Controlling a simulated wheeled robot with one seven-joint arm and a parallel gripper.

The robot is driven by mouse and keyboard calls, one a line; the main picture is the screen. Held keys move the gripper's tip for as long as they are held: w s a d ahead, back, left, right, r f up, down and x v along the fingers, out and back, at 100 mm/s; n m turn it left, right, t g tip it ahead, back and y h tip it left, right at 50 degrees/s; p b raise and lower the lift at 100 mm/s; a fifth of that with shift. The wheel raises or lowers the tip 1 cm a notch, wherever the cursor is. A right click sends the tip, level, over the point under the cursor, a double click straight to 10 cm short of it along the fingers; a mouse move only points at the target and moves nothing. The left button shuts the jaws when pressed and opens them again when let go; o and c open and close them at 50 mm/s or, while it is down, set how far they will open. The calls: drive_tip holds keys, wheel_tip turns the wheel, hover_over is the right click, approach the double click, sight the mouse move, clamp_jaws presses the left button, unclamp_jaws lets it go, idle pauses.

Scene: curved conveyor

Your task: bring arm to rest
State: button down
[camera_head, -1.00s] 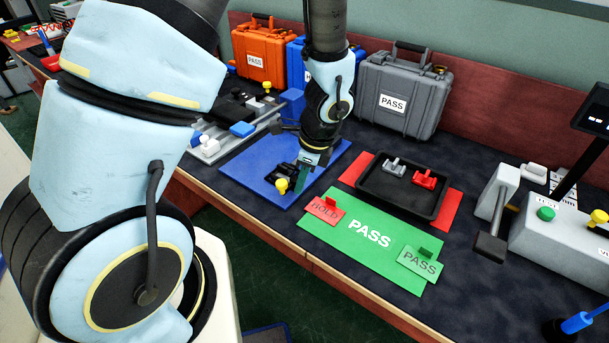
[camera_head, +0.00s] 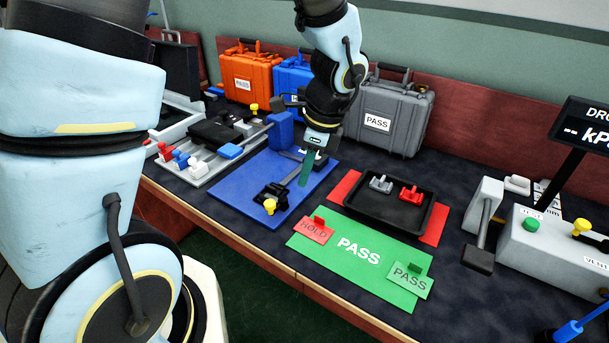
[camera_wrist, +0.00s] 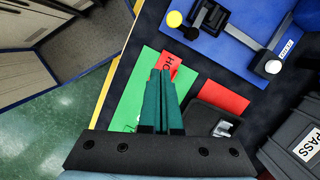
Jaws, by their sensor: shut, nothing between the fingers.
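My gripper (camera_head: 306,168) hangs above the right part of the blue mat (camera_head: 236,205) in the head view, its green fingers pointing down. In the wrist view the fingers (camera_wrist: 160,78) are together with nothing between them. They overlap the red HOLD tag (camera_wrist: 172,62) and the green PASS mat (camera_wrist: 131,104) in that picture, from above. My gripper appears apart from the things on the bench.
A black tray (camera_head: 358,207) on a red mat holds a grey and a red part. The HOLD tag (camera_head: 313,231) and PASS tag (camera_head: 409,279) lie on the green mat (camera_head: 335,252). A grey case (camera_head: 388,115) stands behind my gripper. The floor in front is clear.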

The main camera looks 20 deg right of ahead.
drive_tip(key=w+a+r+n+h, duration=0.1)
drive_tip(key=w+a+r+n, duration=0.1)
drive_tip(key=a+n, duration=0.9)
drive_tip(key=w+a+r+n+h, duration=0.1)
drive_tip(key=w+a+r+n, duration=0.1)
drive_tip(key=a+n, duration=1)
drive_tip(key=shift+w+a+r, duration=0.25)
drive_tip(key=shift+a+r, duration=0.25)
drive_tip(key=shift+r, duration=0.3)
